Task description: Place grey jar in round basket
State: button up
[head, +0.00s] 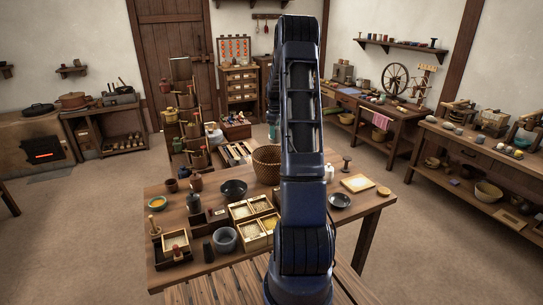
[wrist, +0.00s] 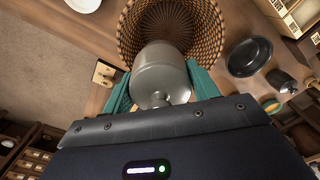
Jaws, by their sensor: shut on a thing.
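My gripper (wrist: 161,84) is shut on the grey jar (wrist: 161,72), a rounded, shiny vessel with a small knob, held between two teal fingers in the wrist view. The woven round basket (wrist: 128,30) lies just beyond the jar there, and the jar overlaps its opening in the picture. Its inside looks empty where it shows. I cannot tell the jar's height over the rim. In the head view the round basket (head: 266,166) stands at the far edge of the wooden table; my arm hides the jar and most of the gripper.
On the table (head: 372,207), a black bowl (head: 233,189) stands left of the basket, with wooden trays (head: 250,229) of grain in front. A white jar (head: 329,173), a dark plate (head: 340,200) and a framed board (head: 358,183) are on the right.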

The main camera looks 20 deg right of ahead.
jog(key=shift+s+d, duration=0.2)
jog(key=shift+d, duration=0.15)
jog(key=shift+s+d+f, duration=0.1)
jog(key=shift+f, duration=0.25)
notch_tip(320, 180, down, 19)
jog(key=shift+f, duration=0.15)
jog(key=shift+f, duration=0.1)
jog(key=o, duration=1.2)
